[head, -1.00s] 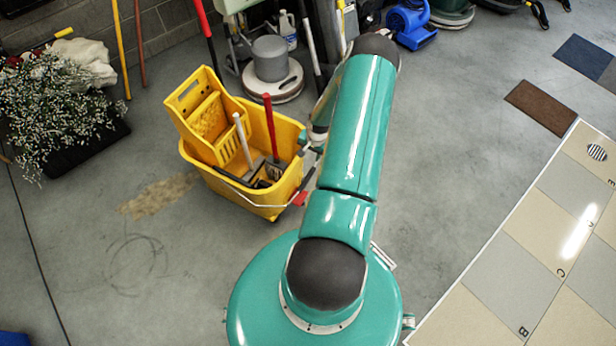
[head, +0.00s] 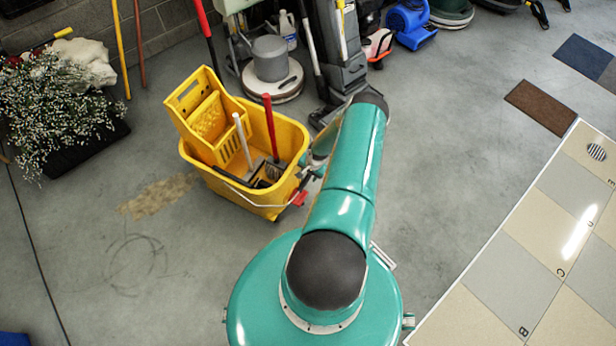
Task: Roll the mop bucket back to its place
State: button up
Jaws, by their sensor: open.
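The yellow mop bucket (head: 238,196) stands upright on the grey concrete floor, left of my arm, with a yellow wringer (head: 210,120) raised at its back left. A red-handled tool (head: 271,130) and a white-handled tool (head: 242,138) stand in it. A thin wire handle (head: 236,201) hangs across its front. My gripper (head: 303,176) is open at the bucket's right side, close to the rim. My forearm partly hides it, and I cannot tell whether it touches the bucket.
A tan worn patch (head: 158,196) and a faint scuffed ring (head: 138,258) mark the open floor left of the bucket. A planter of white flowers (head: 55,115) stands at far left. A floor machine (head: 272,78) and a grey upright cleaner (head: 340,65) stand behind.

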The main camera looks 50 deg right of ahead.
jog(key=shift+w+f, duration=0.25)
jog(key=shift+f, duration=1)
grip_shut()
